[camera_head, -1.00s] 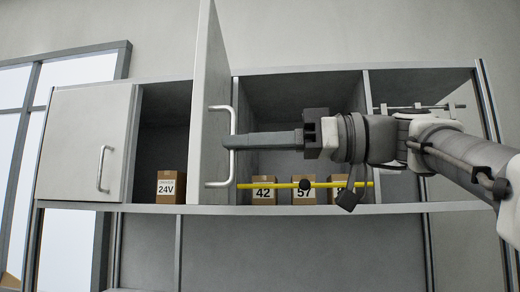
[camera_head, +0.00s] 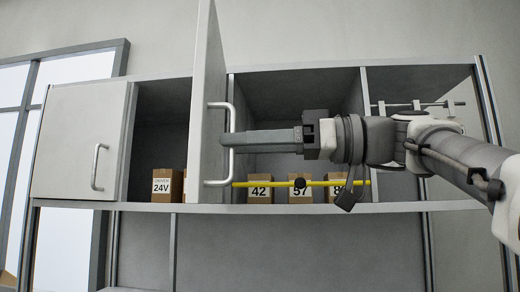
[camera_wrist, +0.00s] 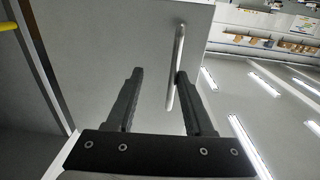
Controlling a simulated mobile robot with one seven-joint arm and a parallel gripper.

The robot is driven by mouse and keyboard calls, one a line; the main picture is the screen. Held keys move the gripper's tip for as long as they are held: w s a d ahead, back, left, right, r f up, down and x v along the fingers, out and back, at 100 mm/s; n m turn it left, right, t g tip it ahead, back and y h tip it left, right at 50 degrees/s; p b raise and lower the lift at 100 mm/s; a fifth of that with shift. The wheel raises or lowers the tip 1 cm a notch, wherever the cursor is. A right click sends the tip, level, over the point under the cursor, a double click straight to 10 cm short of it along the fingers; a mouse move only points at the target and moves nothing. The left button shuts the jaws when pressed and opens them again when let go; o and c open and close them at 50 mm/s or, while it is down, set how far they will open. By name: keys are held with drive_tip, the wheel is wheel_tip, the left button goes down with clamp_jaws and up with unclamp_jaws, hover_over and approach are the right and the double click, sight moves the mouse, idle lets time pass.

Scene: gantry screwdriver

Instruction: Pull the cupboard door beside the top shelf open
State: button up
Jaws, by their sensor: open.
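The grey cupboard door (camera_head: 207,75) stands swung out from the shelf unit, left of the compartment with numbered boxes. Its metal bar handle (camera_head: 231,112) is upright on the face turned to the right. My gripper (camera_head: 224,139) reaches in from the right, with its tips at the handle's middle. In the wrist view, my gripper (camera_wrist: 160,74) is open in front of the door (camera_wrist: 120,35). The handle (camera_wrist: 176,65) runs between the fingers, close to the right finger. I cannot tell whether that finger touches it.
A shut cupboard door (camera_head: 78,140) with its own handle is at far left. A box marked 24V (camera_head: 167,186) stands in the open bay. A yellow bar (camera_head: 330,183) crosses the front of the numbered boxes (camera_head: 260,190). A thin rod (camera_head: 440,104) is at upper right.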

drive_tip(key=shift+f, duration=0.1)
idle(0.5)
drive_tip(key=s+d+p, duration=0.1)
drive_tip(key=d, duration=1.1)
drive_tip(key=shift+s, duration=0.4)
drive_tip(key=shift+a, duration=0.1)
wheel_tip(320, 180, down, 22)
drive_tip(key=a+m+t+h, duration=0.1)
drive_tip(key=m+t+h, duration=0.2)
drive_tip(key=m+h, duration=0.7)
drive_tip(key=s+d+f+m+h, duration=0.3)
drive_tip(key=s+f+h, duration=0.1)
drive_tip(key=f, duration=0.8)
drive_tip(key=s+d+f+m+h, duration=0.3)
drive_tip(key=s+f, duration=0.2)
drive_tip(key=f, duration=0.7)
drive_tip(key=shift+s+d+h, duration=0.15)
drive_tip(key=shift+d+h, duration=0.05)
drive_tip(key=shift+h, duration=0.2)
